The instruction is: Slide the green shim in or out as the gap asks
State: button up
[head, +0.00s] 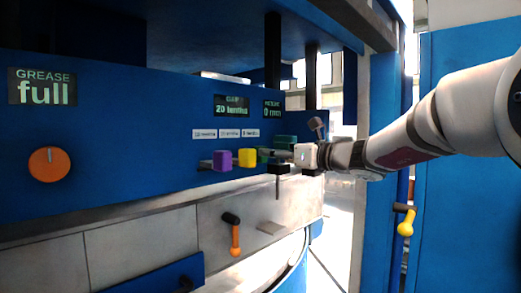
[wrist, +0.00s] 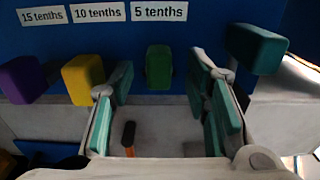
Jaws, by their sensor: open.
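The green shim (wrist: 158,68) sticks out of the blue machine face under the "5 tenths" label in the wrist view. My gripper (wrist: 160,84) is open, with its teal-padded fingers apart on either side of the shim. No contact with the shim shows. In the head view my gripper (head: 274,154) is at the row of blocks and largely hides the green shim. The yellow shim (wrist: 83,80) is under "10 tenths", and the purple shim (wrist: 22,80) is under "15 tenths". A display (head: 232,106) reads "20 tenths", its heading seemingly "CLEAR".
A teal block (wrist: 255,48) juts out close to my right finger. Another display (head: 272,109) reads "0 mm". An orange knob (head: 49,165) and a "GREASE full" sign (head: 42,87) are at left. An orange-handled lever (head: 235,238) hangs below the shims.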

jog(key=shift+x, duration=2.65)
grip_shut()
